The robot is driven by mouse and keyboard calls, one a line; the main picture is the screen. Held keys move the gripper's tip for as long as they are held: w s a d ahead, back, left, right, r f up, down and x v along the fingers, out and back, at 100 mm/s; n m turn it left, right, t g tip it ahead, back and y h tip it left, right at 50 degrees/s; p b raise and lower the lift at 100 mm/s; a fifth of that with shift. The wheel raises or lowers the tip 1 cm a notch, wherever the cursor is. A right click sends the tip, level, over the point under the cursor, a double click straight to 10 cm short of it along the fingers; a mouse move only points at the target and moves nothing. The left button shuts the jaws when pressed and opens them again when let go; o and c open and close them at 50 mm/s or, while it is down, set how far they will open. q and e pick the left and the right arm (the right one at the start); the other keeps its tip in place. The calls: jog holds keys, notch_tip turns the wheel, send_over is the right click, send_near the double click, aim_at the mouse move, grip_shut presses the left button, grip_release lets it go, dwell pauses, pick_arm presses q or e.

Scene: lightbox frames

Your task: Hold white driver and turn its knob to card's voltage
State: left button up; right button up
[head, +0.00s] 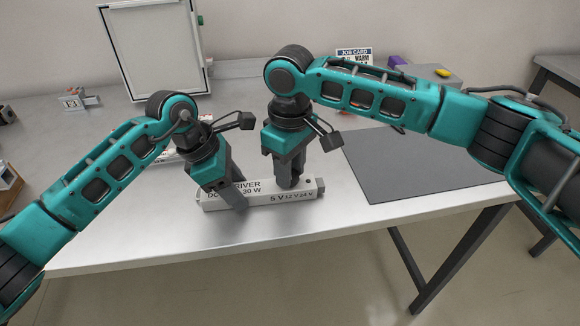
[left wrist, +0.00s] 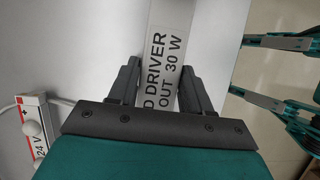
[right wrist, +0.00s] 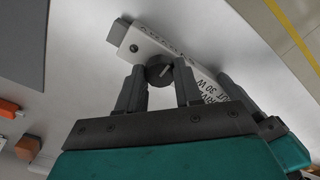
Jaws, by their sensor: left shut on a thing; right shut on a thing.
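The white driver (head: 311,188) lies flat near the table's front edge, printed with "DRIVER", "30 W" and "5 V 12 V 24 V". My left gripper (head: 238,203) is shut across its body; the left wrist view shows the fingers on both sides of the driver (left wrist: 166,40). My right gripper (head: 290,184) points down over the driver's right part. In the right wrist view its fingers are on either side of the round dark knob (right wrist: 159,71), which has a light pointer line. Its exact setting cannot be read. The job card (head: 354,53) stands behind; "WARM" shows, its lower part is hidden by my right arm.
A dark grey mat (head: 415,165) covers the table's right. A white "24 V" strip (left wrist: 38,118) lies beside my left gripper. The table's front edge is close to the driver.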

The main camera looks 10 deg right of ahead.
jog(key=shift+c, duration=0.4)
jog(key=shift+n, duration=0.4)
jog(key=n, duration=0.2)
jog(key=shift+n, duration=0.4)
jog(key=n, duration=0.5)
jog(key=shift+n, duration=0.3)
jog(key=o, duration=1)
jog(key=shift+o, duration=0.2)
